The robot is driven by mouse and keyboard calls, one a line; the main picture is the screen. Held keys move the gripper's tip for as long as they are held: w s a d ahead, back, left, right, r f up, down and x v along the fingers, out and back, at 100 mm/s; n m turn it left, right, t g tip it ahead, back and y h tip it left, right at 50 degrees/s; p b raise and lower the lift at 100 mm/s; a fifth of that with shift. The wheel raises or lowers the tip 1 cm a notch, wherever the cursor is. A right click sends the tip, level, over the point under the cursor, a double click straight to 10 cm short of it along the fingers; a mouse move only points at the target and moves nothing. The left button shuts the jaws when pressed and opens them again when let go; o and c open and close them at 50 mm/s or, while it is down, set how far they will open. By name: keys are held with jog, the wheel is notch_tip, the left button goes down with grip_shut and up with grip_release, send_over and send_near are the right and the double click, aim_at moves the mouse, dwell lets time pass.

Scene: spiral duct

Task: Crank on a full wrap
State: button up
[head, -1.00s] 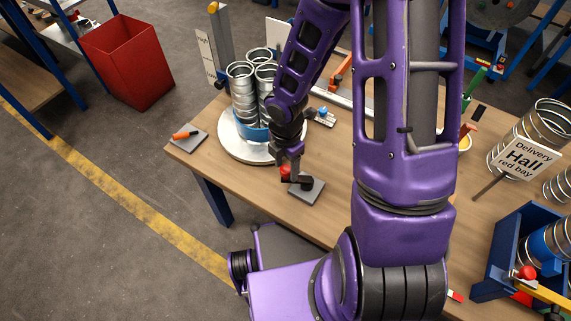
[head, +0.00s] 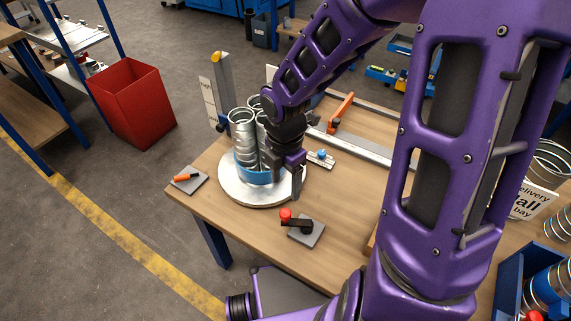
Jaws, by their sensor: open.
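The crank (head: 298,223) has a black arm and a red knob (head: 285,214), on a grey plate near the table's front edge. Behind it is a round silver turntable (head: 232,189). A bundle of spiral ducts (head: 243,140) stands upright on it, with a blue band (head: 253,174) around the lower part. My gripper (head: 297,188) is open, pointing down at the right side of the turntable, behind and above the crank and apart from the knob. My arm hides the right part of the bundle.
An orange-handled tool (head: 186,178) lies on a grey pad at the table's left corner. A tall post (head: 222,90) and a white sign stand behind the turntable. A red bin (head: 131,103) is on the floor. A blue crate (head: 512,275) is at right.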

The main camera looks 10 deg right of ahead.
notch_tip(320, 180, up, 6)
jog(key=shift+f, duration=0.15)
jog(key=shift+f, duration=0.1)
dwell(0.5)
